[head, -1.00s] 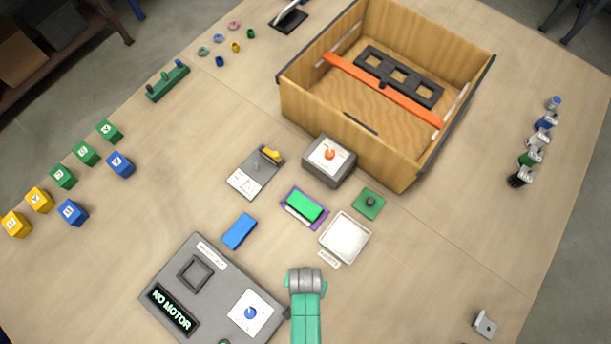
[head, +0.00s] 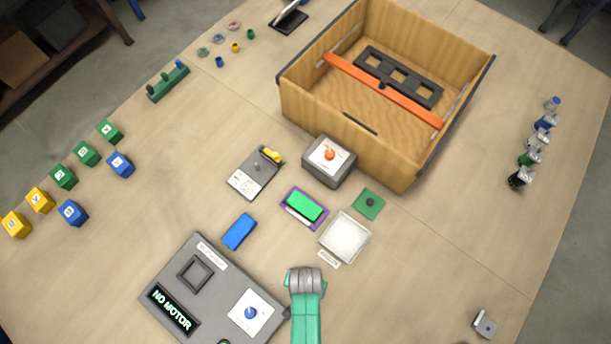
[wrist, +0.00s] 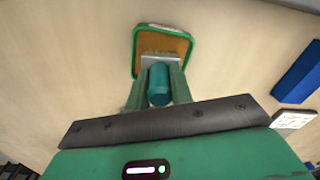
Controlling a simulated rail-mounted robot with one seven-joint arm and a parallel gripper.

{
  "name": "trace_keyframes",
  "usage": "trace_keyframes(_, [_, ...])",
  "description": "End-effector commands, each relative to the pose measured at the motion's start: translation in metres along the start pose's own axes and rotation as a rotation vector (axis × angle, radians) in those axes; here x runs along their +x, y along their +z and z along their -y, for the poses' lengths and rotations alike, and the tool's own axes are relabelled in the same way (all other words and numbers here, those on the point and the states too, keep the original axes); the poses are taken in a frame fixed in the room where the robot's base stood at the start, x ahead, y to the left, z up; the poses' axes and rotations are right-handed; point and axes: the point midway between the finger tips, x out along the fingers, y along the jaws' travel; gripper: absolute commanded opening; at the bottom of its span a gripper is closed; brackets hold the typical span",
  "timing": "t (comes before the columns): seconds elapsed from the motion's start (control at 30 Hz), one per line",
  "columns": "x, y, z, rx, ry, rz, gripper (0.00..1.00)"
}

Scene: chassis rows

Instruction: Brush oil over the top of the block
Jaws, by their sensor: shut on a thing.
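In the wrist view my gripper (wrist: 159,74) is shut on a brush with a teal handle (wrist: 159,92) and a wide grey head. The brush head overlaps a green-rimmed tray (wrist: 188,38) with an amber-brown inside; its bristles are hidden, and I cannot tell whether they touch it. In the head view my arm hides the gripper, the brush and this tray. A green block (head: 305,207) lies on a purple-edged pad, and a blue block (head: 239,231) lies left of it. A blue block also shows at the right of the wrist view (wrist: 298,74).
A white square tray (head: 345,237) and a green plate (head: 369,203) lie right of the green block. The grey console (head: 222,282) is close left of my arm. A grey button box (head: 330,167) and a wooden crate (head: 407,177) stand behind.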

Motion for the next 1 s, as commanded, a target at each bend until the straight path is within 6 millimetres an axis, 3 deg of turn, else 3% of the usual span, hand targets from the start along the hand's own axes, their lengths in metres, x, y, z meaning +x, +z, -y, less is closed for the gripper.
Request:
trace_keyframes(0.17, [-0.002,0.001,0.0,0.0,0.001,0.002,0.0])
trace_keyframes(0.83, [-0.066,0.001,0.0,0.0,0.0,0.001,0.0])
trace_keyframes(1.0, [-0.071,0.001,0.0,0.0,0.0,0.001,0.0])
